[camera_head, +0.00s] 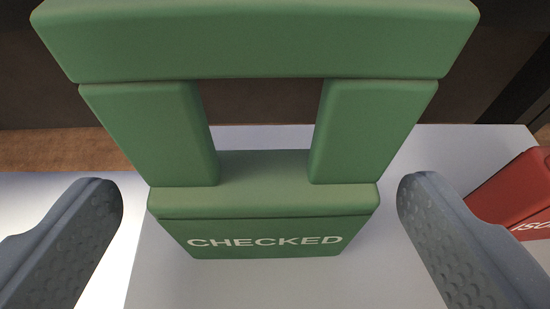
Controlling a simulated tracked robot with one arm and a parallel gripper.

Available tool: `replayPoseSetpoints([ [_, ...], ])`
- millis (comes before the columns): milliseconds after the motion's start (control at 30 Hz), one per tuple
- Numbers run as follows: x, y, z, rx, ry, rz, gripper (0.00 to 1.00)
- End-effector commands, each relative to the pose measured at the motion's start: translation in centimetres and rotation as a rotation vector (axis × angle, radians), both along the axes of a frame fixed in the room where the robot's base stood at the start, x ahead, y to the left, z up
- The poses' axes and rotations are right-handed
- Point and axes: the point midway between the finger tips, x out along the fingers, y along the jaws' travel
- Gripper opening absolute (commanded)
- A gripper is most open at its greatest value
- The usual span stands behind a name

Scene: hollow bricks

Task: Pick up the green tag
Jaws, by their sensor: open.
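The green tag (265,203) is a hollow brick-like frame with a wide top bar, two side posts and a base. Its base front reads "CHECKED" in white letters. It stands upright on a white surface in the middle of the view. My gripper (260,200) is open, with one grey finger at the lower left and one at the lower right. The tag's base appears between the two fingers, with a gap in the picture on each side. The fingers hold nothing.
A red block (510,192) with partly cut-off white lettering stands at the right edge, beyond the right finger. The white surface (160,272) is bare around the tag's base. A brown floor (55,150) and dark background lie behind.

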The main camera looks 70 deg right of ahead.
Motion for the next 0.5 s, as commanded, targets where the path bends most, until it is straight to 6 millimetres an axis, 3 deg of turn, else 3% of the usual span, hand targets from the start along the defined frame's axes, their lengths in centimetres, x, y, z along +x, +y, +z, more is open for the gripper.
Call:
replayPoseSetpoints([
  [300, 0.8, -3.5, -1.5, -0.002, -0.001, -0.003, 0.89],
  [500, 1.1, -4.0, -1.8, 0.000, 0.001, -0.002, 0.89],
])
